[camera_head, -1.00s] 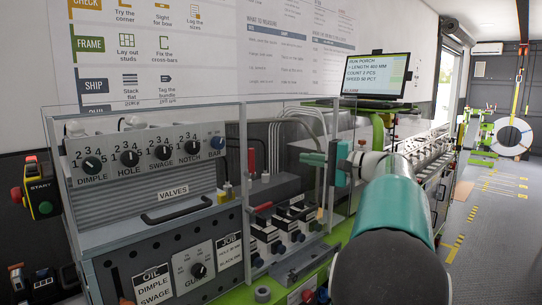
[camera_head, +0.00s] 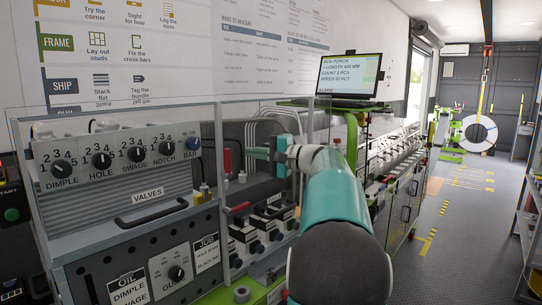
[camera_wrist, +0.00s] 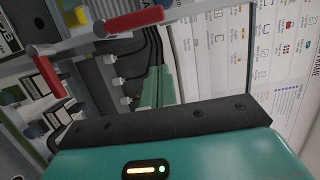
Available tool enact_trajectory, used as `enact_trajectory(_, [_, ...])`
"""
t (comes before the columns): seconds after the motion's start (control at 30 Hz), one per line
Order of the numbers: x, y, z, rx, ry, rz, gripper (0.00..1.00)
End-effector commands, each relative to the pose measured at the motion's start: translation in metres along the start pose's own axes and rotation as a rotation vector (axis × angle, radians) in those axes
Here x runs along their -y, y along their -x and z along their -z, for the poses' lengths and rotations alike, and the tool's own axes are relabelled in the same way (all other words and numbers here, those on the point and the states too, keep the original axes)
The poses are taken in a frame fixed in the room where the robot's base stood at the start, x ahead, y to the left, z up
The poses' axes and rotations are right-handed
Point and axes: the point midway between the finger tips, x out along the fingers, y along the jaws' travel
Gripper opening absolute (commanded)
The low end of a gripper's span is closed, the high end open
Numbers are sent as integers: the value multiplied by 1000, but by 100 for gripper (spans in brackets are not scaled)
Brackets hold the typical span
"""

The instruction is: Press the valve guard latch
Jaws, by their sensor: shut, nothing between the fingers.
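The clear valve guard (camera_head: 110,120) stands over the row of valve knobs at the left of the head view. A black handle (camera_head: 150,211) sits at its lower front, below the "VALVES" label (camera_head: 147,195). I cannot tell which part is the latch. In the wrist view my gripper (camera_wrist: 158,86) is shut and empty. Two red-ended handles, one upper (camera_wrist: 135,20) and one left (camera_wrist: 46,72), show in front of it.
Black-and-white valve blocks (camera_head: 262,228) stand below my gripper. A monitor (camera_head: 350,75) stands on the green frame behind my arm. A start button box (camera_head: 11,205) is at the far left edge. Open floor (camera_head: 440,230) lies to the right.

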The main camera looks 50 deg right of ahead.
Motion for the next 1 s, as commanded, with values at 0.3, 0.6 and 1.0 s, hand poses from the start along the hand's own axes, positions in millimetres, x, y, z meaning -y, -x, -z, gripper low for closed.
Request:
enact_trajectory(0.3, [0, -17, -35, 0, 0, 0, 0])
enact_trajectory(0.6, [-1, -18, -39, 0, -1, -1, 0])
enact_trajectory(1.0, [1, -18, -41, 0, 40, -11, 0])
